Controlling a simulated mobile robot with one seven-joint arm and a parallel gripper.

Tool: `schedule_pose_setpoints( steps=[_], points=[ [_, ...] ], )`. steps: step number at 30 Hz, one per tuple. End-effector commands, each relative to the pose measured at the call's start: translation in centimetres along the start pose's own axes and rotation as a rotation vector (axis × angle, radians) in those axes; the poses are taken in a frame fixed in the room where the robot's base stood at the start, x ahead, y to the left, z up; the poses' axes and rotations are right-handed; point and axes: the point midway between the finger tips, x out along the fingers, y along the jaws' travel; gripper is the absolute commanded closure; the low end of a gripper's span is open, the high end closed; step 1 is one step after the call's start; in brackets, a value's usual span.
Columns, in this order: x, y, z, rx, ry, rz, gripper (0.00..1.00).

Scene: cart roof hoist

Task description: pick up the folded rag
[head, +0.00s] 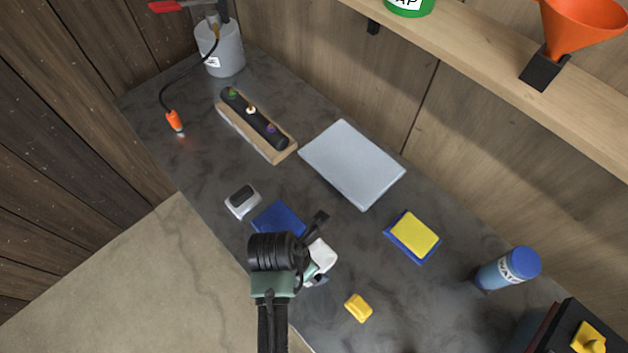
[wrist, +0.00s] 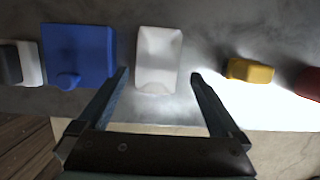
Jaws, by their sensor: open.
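A white, block-like piece with a dip in its top, which looks like the folded rag (wrist: 158,58), lies on the dark worktop. In the head view the rag (head: 323,254) is partly hidden by my gripper (head: 316,250). In the wrist view my gripper (wrist: 160,75) is open. Its fingertips stand to the left and right of the rag's near end, with a gap on each side. Nothing is held. I cannot tell how high the fingertips are above the worktop.
A blue piece (wrist: 78,55) lies close left of the left finger; a yellow block (wrist: 250,70) lies to the right. A grey-and-black item (head: 242,201), a pale flat slab (head: 352,163), a yellow-and-blue pad (head: 412,235) and a blue bottle (head: 508,268) stand farther off. A shelf (head: 500,70) overhangs the back.

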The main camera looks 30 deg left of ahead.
Motion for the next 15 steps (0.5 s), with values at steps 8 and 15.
schedule_pose_setpoints(
  steps=[8,15],
  points=[
    [2.6,0.2,0.1,0.000,0.003,-0.002,0.00],
    [5.1,0.3,0.1,0.000,0.001,0.000,0.00]
  ],
)
